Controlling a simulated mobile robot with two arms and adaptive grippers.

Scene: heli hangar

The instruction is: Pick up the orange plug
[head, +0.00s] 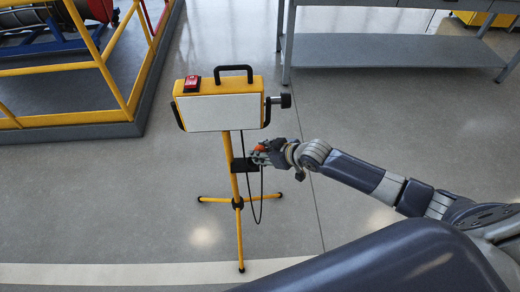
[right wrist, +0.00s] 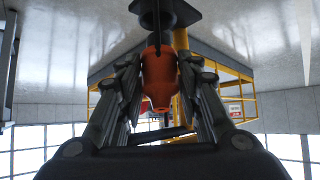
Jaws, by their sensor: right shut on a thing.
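The orange plug (head: 260,148) is small in the head view, at the yellow work light's stand. In the right wrist view the orange plug (right wrist: 159,78) sits between the two fingers, which press on its sides. My right gripper (head: 258,155) is shut on it, beside the stand's pole. A black holder (head: 243,165) on the pole is right next to the gripper. In the right wrist view a dark part adjoins the plug's upper end; I cannot tell whether the plug is clear of the holder. My left gripper is not in view.
The work light (head: 220,106) stands on a yellow tripod (head: 239,203) with a black cable (head: 258,212) hanging in a loop. A grey bench (head: 390,52) is behind on the right, a yellow-railed platform (head: 75,125) on the left. Open floor lies between and in front.

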